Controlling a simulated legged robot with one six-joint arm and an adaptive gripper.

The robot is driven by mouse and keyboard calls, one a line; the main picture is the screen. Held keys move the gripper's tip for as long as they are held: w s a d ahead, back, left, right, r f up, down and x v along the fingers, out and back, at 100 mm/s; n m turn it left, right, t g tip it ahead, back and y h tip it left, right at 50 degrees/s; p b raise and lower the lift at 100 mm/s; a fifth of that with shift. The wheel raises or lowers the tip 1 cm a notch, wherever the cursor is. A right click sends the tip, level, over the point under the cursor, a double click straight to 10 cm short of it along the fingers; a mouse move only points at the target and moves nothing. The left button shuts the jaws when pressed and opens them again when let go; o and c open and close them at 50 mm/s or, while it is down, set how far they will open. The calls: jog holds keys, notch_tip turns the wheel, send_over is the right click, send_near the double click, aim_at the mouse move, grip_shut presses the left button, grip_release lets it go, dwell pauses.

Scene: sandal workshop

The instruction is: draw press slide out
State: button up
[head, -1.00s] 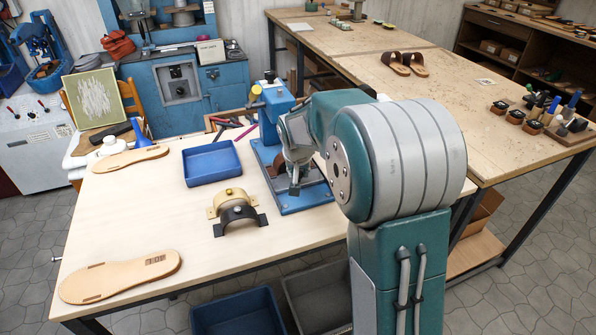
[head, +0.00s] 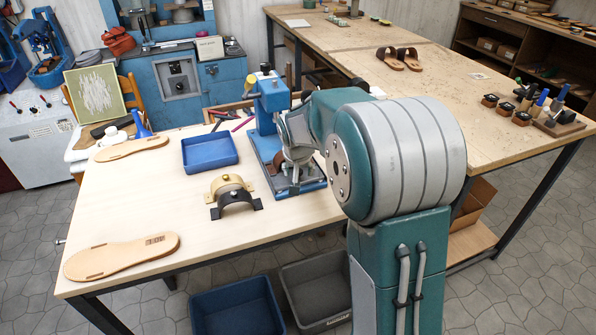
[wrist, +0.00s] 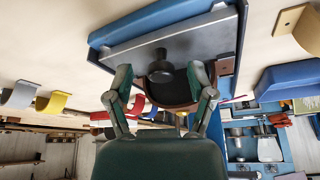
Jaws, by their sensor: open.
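The blue press (head: 272,108) stands on the light worktable, with its base plate reaching toward me. My gripper (head: 294,172) is low over the front of that base, beside a brown curved piece (head: 275,163). In the wrist view the press shows as a blue edge (wrist: 135,22) with a grey slide plate (wrist: 190,38) and a dark round knob (wrist: 160,68) on it. My gripper's two fingers (wrist: 162,88) are open, one on each side of the knob in the picture. I cannot tell whether either finger touches it. In the head view my arm hides part of the press base.
A blue tray (head: 210,152) lies left of the press. A tan and a black curved bracket (head: 236,200) stand in front of it. Two sole blanks (head: 122,256) lie at the table's left. Blue and grey bins (head: 238,310) sit below the front edge.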

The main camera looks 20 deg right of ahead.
jog(key=v, duration=1.2)
jog(key=s+a+n+y, duration=0.1)
jog(key=s+a+n, duration=0.1)
jog(key=s, duration=1.1)
jog(key=s+a+n+t, duration=0.1)
jog(key=s+a, duration=0.3)
jog(key=s, duration=1)
jog(key=shift+f+n+t+y, duration=0.15)
jog(key=shift+n+t+y, duration=0.2)
jog(key=shift+n, duration=0.45)
